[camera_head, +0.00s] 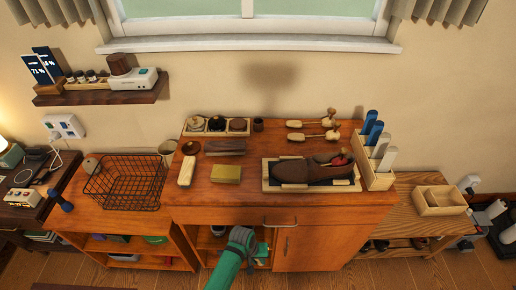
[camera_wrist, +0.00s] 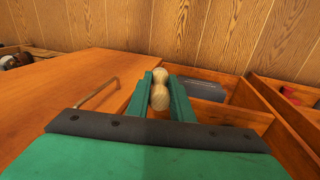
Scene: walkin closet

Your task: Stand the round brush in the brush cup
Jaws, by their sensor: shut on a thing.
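My gripper (camera_head: 260,248) is low in front of the open compartment of the middle cabinet. In the wrist view my gripper (camera_wrist: 166,92) is shut on a pale turned-wood piece with two rounded knobs, which looks like the handle of the round brush (camera_wrist: 160,97). Its bristles are hidden. In the head view the held piece is too small to make out.
The cabinet top (camera_head: 235,205) carries a shoe on a tray (camera_head: 318,172), brushes, a yellow block (camera_head: 226,173) and a slotted holder (camera_head: 378,165). A wire basket (camera_head: 128,182) is at left. A metal handle (camera_wrist: 97,92) sticks out beside my gripper. Compartment walls lie to its right.

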